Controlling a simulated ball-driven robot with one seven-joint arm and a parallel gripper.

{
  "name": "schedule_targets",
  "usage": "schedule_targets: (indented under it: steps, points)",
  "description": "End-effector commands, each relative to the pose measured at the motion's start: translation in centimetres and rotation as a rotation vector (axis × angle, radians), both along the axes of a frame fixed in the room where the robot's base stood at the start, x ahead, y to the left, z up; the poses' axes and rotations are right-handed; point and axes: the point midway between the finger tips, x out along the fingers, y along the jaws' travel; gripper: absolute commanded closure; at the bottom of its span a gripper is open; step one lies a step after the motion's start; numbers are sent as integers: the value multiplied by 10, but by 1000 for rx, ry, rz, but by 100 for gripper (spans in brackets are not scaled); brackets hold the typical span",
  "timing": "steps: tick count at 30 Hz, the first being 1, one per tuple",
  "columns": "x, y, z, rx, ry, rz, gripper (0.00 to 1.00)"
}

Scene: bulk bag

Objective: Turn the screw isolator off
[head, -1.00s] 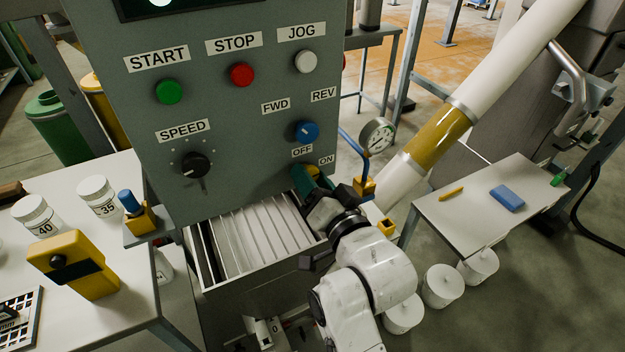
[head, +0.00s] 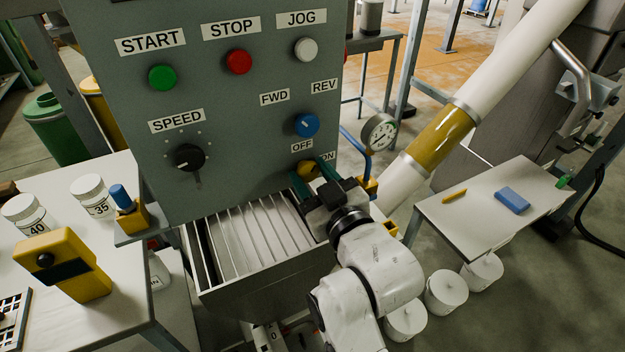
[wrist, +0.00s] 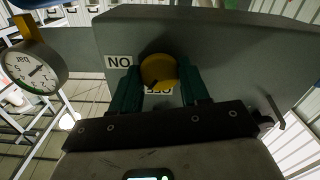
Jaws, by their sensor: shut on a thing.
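The screw isolator is a round yellow knob (head: 309,170) low on the right of the grey panel. Its OFF label (head: 302,146) is above it and its ON label (head: 327,156) is to its upper right in the head view. My gripper (head: 312,173) has its green fingers on either side of the knob and is shut on it. The wrist view also shows the yellow knob (wrist: 159,71) between the two green fingers, with the labels upside down and OFF partly covered. I cannot tell exactly which way the knob points.
The blue FWD/REV selector (head: 306,125) is just above the OFF label. A pressure gauge (head: 380,133) on a blue pipe stands close to the right of the panel. A ribbed metal trough (head: 262,240) lies below. The black SPEED knob (head: 189,157) is at left.

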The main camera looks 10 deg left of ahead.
Motion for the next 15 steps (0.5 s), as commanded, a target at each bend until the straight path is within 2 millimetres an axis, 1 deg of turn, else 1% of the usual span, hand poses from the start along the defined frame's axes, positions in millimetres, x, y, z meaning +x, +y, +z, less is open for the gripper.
schedule_targets:
  steps: [1, 6, 15]
  points:
    - [0, -1, -3, -36, -23, -2, 85]
    - [0, -1, -2, -165, -111, -2, 85]
    - [0, 0, -2, -346, -233, 0, 85]
